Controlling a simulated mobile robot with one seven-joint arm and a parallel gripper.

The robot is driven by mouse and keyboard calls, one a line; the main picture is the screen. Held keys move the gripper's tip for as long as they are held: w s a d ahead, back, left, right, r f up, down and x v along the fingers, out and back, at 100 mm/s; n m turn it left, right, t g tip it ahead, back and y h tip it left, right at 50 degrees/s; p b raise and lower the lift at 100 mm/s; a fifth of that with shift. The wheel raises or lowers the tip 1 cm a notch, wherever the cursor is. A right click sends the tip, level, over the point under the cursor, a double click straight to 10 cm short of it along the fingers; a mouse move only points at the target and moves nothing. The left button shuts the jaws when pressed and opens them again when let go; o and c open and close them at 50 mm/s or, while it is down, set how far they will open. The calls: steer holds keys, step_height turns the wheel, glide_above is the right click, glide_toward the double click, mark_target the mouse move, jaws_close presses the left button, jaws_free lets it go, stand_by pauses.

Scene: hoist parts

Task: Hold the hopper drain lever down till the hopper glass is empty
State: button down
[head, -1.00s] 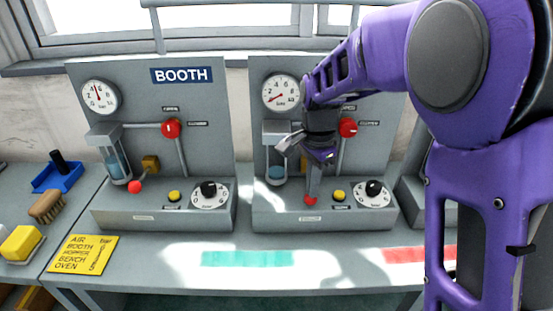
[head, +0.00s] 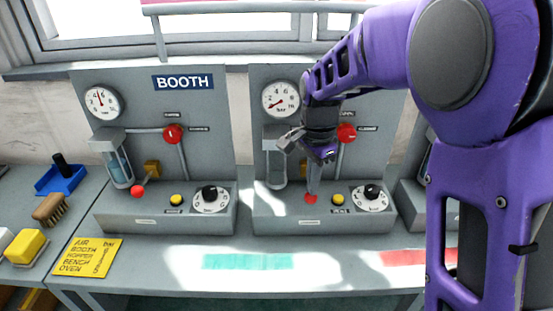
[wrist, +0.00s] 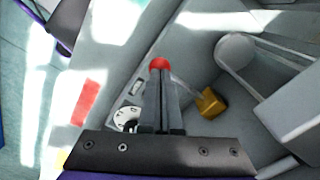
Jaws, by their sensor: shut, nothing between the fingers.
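The middle panel (head: 335,215) has a sight glass (head: 275,172) at its left; no blue liquid shows in it now. Its name plate is hidden behind my arm. The red knob of its drain lever (head: 311,198) is low, close to the panel's base. My gripper (head: 313,190) points down at this knob, fingers shut and empty. In the wrist view the red knob (wrist: 160,63) shows right at the tips of the shut fingers (wrist: 161,80), which appear to press on it.
The middle panel also has a gauge (head: 281,100), red valve handle (head: 346,133), yellow button (head: 338,200) and black dial (head: 372,192) near my gripper.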

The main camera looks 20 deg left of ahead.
steer(key=shift+r+p, duration=1.75)
steer(key=shift+r, duration=0.65)
steer(key=s+d+r, duration=0.2)
steer(key=s+r, duration=0.1)
steer(key=s, duration=0.6)
steer(key=shift+s+d, duration=0.3)
steer(key=shift+d, duration=0.05)
steer(key=c, duration=1.6)
jaws_free()
